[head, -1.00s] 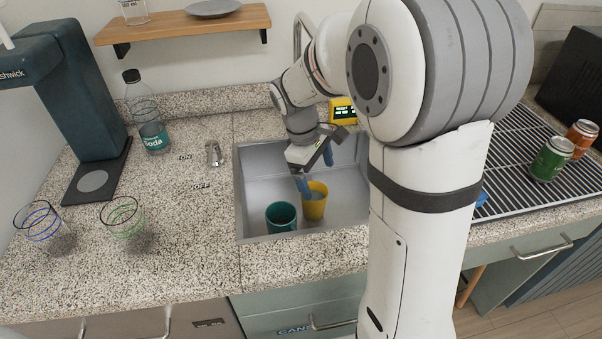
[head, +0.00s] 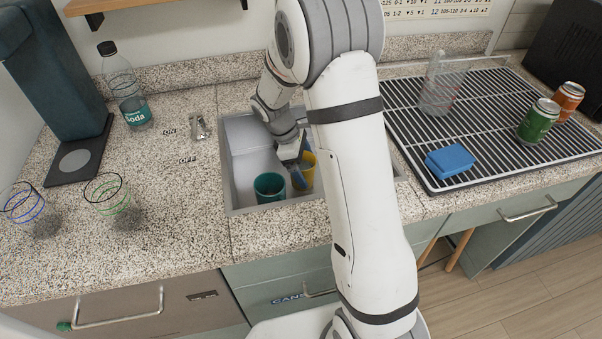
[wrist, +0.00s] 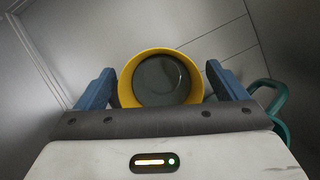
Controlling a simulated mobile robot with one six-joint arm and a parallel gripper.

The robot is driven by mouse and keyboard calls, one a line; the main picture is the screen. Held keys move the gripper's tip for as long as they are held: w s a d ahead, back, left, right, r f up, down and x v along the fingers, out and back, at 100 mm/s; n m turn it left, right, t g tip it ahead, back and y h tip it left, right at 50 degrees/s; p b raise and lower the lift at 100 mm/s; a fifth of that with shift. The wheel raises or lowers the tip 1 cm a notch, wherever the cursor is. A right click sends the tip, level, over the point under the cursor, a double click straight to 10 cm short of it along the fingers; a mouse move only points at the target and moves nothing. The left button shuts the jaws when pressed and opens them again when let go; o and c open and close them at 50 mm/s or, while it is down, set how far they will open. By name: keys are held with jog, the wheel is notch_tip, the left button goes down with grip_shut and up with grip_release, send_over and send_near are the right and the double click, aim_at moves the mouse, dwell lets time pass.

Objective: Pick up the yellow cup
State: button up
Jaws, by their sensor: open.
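The yellow cup (head: 306,172) stands in the sink beside a teal cup (head: 269,187), partly hidden behind my arm and gripper in the head view. In the wrist view I look into the yellow cup (wrist: 122,92), with its grey inside showing. My gripper (wrist: 158,88) is open, with one blue finger at the left and one at the right of the cup's rim. I cannot tell whether either finger touches it. In the head view my gripper (head: 299,172) is down inside the sink. The teal cup's handle (wrist: 280,100) shows at the right in the wrist view, close to the right finger.
The sink walls (head: 229,165) surround both cups. A drying rack (head: 400,105) at the right holds a blue sponge (head: 450,160), a clear pitcher (head: 437,92), a green can (head: 539,121) and an orange can (head: 568,100). A soda bottle (head: 124,85) stands at the left.

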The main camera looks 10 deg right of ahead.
jog(key=shift+d+f, duration=0.15)
jog(key=shift+f, duration=0.1)
jog(key=shift+c, duration=0.4)
jog(key=c, duration=1.2)
jog(key=shift+r, duration=0.15)
